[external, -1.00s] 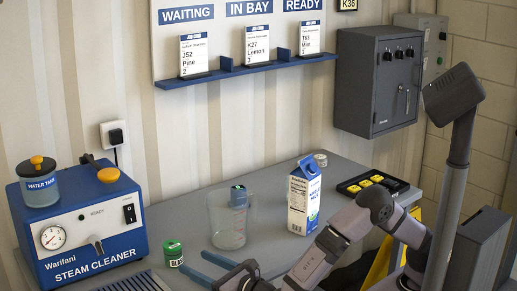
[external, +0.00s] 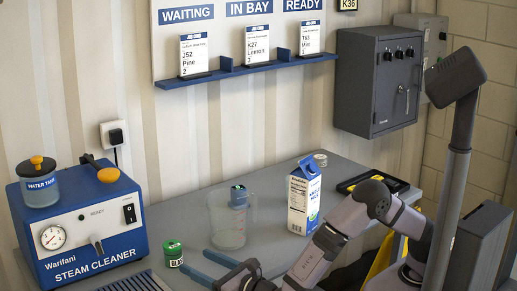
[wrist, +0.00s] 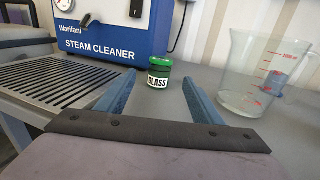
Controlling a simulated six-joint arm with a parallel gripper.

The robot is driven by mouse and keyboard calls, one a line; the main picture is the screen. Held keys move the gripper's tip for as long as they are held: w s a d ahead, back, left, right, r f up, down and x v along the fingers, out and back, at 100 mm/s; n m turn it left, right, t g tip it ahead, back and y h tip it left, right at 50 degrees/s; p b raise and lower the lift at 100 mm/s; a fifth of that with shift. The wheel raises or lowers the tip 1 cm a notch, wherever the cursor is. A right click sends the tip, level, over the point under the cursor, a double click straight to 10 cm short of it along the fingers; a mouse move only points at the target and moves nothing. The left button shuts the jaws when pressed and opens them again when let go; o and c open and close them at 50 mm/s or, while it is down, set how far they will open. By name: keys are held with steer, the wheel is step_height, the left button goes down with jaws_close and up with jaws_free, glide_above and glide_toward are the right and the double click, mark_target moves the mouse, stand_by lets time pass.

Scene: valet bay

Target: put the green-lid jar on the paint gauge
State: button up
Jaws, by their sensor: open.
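The jar with the green lid (external: 173,252) stands upright on the grey bench, right of the steam cleaner; its label reads "GLASS" in the wrist view (wrist: 159,77). My gripper (external: 194,259) is open and empty, low over the bench. Its two blue fingers point at the jar, which shows centred between the tips in the wrist view (wrist: 158,82), apart from both. A small blue-grey device with a dark green top (external: 238,194), probably the paint gauge, shows at the clear measuring jug. It is partly seen through the jug; I cannot tell whether it is inside or behind.
The clear jug (external: 228,235) stands right of the jar, close beyond my right finger. The blue steam cleaner (external: 85,225) and a slotted grille (wrist: 60,82) lie left. Bare bench separates jar and jug.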

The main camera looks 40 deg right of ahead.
mark_target(176, 255)
steer(key=shift+w+r+p, duration=0.3)
steer(key=shift+r+p, duration=0.05)
steer(key=shift+p, duration=0.45)
steer(key=shift+f, duration=0.1)
steer(key=shift+p+x, duration=1.3)
steer(key=shift+x, duration=2.4)
steer(key=shift+f, duration=0.2)
steer(key=c, duration=1.2)
steer(key=shift+r, duration=0.1)
